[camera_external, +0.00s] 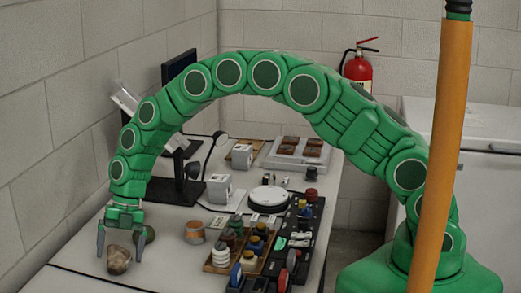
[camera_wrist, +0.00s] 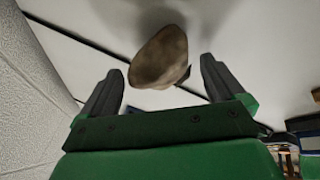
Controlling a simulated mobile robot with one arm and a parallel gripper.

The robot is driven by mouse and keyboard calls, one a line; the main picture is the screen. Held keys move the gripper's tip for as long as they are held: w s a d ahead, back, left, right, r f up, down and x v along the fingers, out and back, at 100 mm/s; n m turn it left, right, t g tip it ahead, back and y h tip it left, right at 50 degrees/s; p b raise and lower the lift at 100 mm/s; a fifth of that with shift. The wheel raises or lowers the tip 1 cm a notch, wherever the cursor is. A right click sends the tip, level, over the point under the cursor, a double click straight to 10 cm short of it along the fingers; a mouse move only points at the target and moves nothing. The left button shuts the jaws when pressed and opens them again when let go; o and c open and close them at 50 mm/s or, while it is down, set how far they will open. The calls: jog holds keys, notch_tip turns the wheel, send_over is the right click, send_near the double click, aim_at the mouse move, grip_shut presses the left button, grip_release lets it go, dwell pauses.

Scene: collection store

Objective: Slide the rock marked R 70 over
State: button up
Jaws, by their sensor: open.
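A brown and grey rock (camera_external: 119,260) lies on the white table near its front left. No R 70 marking can be read on it. My gripper (camera_external: 120,247) is open at the rock, pointing down, with one finger to the left of it. In the wrist view the rock (camera_wrist: 160,57) shows between and just beyond the open fingertips (camera_wrist: 158,80), with a gap on each side. A dark green rounded object (camera_external: 148,234) is just behind my right finger; whether it is another rock I cannot tell.
An orange-brown pot (camera_external: 194,232) stands to the right. Several small bottles and dark trays (camera_external: 285,255) fill the table's right side. A monitor stand (camera_external: 178,190) is behind my gripper. The wall is close on the left.

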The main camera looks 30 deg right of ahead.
aim_at(128, 252)
jog(key=v, duration=0.6)
jog(key=shift+w+d+r, duration=0.1)
jog(key=shift+w+r, duration=0.05)
jog(key=shift+r, duration=0.15)
jog(key=shift+w+d+r, duration=0.1)
jog(key=shift+d+r, duration=0.05)
jog(key=shift+r, duration=0.2)
